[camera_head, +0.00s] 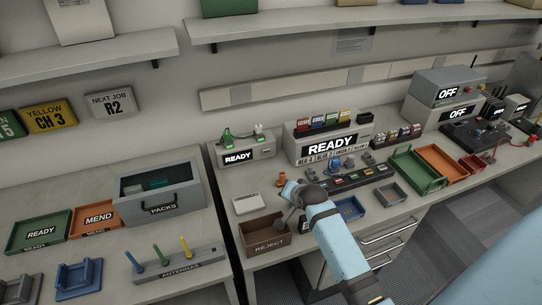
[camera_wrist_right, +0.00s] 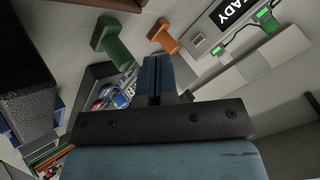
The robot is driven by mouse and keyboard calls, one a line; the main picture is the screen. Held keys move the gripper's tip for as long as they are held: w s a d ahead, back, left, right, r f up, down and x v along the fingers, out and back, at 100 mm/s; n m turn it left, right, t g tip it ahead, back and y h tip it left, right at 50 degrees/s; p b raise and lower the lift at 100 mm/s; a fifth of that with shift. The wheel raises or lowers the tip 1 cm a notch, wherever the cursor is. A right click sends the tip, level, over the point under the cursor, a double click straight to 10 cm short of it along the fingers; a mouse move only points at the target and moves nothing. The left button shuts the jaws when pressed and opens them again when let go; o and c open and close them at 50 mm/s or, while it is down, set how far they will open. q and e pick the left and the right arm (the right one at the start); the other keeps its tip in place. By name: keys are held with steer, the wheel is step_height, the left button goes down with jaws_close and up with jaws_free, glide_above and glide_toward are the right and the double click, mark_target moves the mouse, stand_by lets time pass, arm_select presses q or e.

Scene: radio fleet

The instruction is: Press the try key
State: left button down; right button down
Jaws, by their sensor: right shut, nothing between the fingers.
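The try key (camera_wrist_right: 197,40) looks like a small dark key with faint lettering on the front of the pale unit, beside its READY display, in the right wrist view. In the head view it shows as a small dark patch (camera_head: 266,152) at the right of the unit's front (camera_head: 247,152). My right gripper (camera_wrist_right: 153,72) is shut and empty, pointing toward the bench, apart from the key. In the head view my right arm reaches over the bench near the REJECT bin; its fingertips are hard to make out. My left gripper is not in view.
An orange peg-like piece (camera_wrist_right: 163,35) and a green one (camera_wrist_right: 110,40) stand near my right fingers. The brown REJECT bin (camera_head: 265,241) and a pale flat box (camera_head: 248,204) lie in front of the unit. A larger READY machine (camera_head: 300,151) stands right of it.

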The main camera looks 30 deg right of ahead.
steer(key=w+d+m, duration=0.1)
steer(key=w, duration=0.1)
steer(key=w+d+m, duration=0.1)
steer(key=w+m, duration=0.1)
steer(key=w, duration=0.1)
steer(key=w+d+m+t, duration=0.1)
steer(key=w, duration=0.1)
steer(key=shift+w+d+h, duration=0.2)
steer(key=shift+w+h, duration=0.1)
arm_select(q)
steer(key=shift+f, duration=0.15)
arm_select(e)
steer(key=w+d+r+m+t, duration=0.1)
steer(key=w+m, duration=0.4)
steer(key=w, duration=0.2)
steer(key=shift+w+d+m+t, duration=0.15)
steer(key=shift+d+m+t, duration=0.15)
steer(key=shift+d, duration=0.05)
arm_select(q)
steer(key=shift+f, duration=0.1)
arm_select(e)
steer(key=shift+h, duration=0.3)
